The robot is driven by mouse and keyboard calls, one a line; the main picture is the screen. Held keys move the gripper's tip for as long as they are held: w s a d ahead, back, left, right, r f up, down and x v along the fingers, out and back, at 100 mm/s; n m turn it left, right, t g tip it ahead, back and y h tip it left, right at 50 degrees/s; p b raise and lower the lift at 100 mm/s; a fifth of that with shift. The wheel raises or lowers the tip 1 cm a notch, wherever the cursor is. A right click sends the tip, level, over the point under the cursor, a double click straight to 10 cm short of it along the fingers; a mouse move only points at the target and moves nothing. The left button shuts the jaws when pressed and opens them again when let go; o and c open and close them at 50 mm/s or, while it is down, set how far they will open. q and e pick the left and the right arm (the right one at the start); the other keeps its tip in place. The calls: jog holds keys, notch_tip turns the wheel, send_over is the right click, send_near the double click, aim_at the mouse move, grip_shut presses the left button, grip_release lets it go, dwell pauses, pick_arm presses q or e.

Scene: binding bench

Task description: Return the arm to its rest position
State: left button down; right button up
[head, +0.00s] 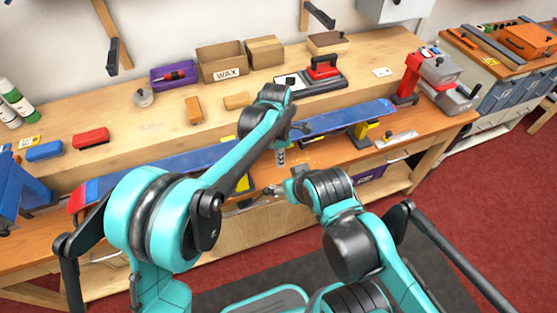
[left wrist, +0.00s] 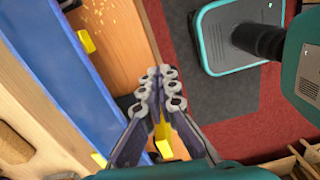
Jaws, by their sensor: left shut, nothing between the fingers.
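My left arm (head: 245,155) reaches in from the left over the wooden bench, bent at its elbow. My left gripper (head: 281,158) points down near the bench's front edge, in front of the long blue ski. In the left wrist view the left gripper (left wrist: 160,88) has its fingers together with nothing between them. My right arm (head: 340,215) is folded low in front of the bench. My right gripper (head: 272,190) points left near the bench front, and its fingers are too small to read.
The blue ski (head: 345,118) lies along the bench, also in the left wrist view (left wrist: 70,85). Behind it stand a WAX box (head: 222,70), a purple tray (head: 174,85) and a red-handled tool (head: 322,68). A red and grey machine (head: 440,70) stands right. Red floor (head: 490,190) is open.

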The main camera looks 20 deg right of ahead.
pick_arm(q)
jog(key=s+a+r+m+t, duration=0.1)
jog(key=a+r+m, duration=0.15)
jog(key=a, duration=0.45)
jog(key=a+r+m+t+h, duration=0.1)
jog(key=a+r+m, duration=0.1)
jog(key=a+r, duration=0.35)
jog(key=s+a+r+m+t, duration=0.1)
jog(key=a+r+m, duration=0.15)
jog(key=a, duration=0.65)
jog(key=s+a+f+m+t+b, duration=0.1)
jog(key=s+a+m+t, duration=0.1)
jog(key=s+a+m, duration=0.3)
jog(key=s+a+f+m+t+y, duration=0.1)
jog(key=s+a+f+m+t, duration=0.1)
jog(key=s+a+m, duration=0.2)
jog(key=s+a, duration=0.3)
jog(key=a, duration=0.5)
jog(key=shift+f+m+t+b, duration=0.25)
jog(key=shift+m+t+b, duration=0.05)
jog(key=shift+m+b, duration=0.1)
